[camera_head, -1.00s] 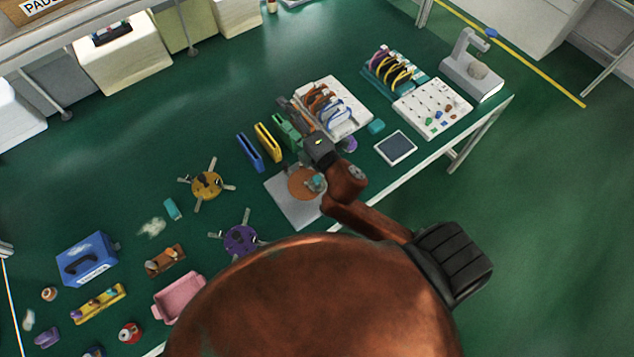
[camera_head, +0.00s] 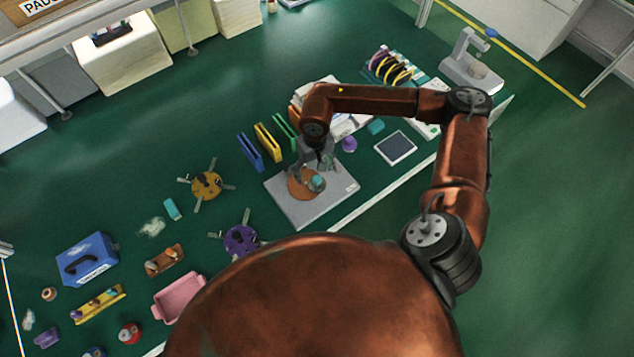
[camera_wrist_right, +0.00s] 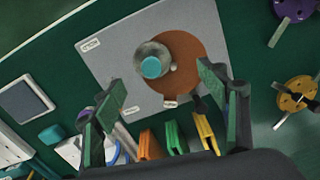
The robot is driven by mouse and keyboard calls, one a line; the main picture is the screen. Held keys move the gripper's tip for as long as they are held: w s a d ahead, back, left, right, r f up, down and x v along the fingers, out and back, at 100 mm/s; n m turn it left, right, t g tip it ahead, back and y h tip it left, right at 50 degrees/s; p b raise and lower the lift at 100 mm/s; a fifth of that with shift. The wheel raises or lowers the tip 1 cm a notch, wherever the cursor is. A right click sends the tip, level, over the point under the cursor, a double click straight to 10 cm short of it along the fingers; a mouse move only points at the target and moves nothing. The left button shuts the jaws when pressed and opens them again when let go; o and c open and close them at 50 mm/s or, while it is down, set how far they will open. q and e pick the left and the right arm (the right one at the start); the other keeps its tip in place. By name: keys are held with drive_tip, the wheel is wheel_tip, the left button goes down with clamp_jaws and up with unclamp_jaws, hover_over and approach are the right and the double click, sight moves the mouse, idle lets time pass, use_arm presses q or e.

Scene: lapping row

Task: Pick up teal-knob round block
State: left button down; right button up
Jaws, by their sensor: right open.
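The teal-knob round block (camera_head: 317,183) is a grey round piece with a teal knob on top. It sits over the edge of a copper-brown disc (camera_head: 298,187) on a grey plate (camera_head: 335,198). The right wrist view shows the block (camera_wrist_right: 152,66) from above, beyond the fingertips and roughly between them. My right gripper (camera_head: 318,163) points down just behind the block in the head view. Its two green-padded fingers (camera_wrist_right: 161,80) are wide apart and empty, and no contact with the block shows. My left gripper is not in view.
Blue, yellow and green upright holders (camera_head: 266,143) stand left of my right gripper. A dark tablet-like panel (camera_head: 395,147) and a purple knob piece (camera_head: 349,144) lie to the right. A purple fixture with arms (camera_head: 240,240) is left of the plate. The plate's front is clear.

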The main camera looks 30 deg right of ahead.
sight(317, 178)
drive_tip(key=shift+d+f, duration=0.3)
drive_tip(key=shift+f, duration=0.3)
drive_tip(key=shift+d+f, duration=0.25)
drive_tip(key=shift+f, duration=0.3)
drive_tip(key=shift+f+p, duration=0.55)
drive_tip(key=shift+f, duration=2.2)
drive_tip(key=shift+s, duration=0.1)
drive_tip(key=shift+c, duration=0.5)
drive_tip(key=c, duration=1.5)
drive_tip(key=shift+r, duration=0.1)
drive_tip(key=shift+c, duration=0.2)
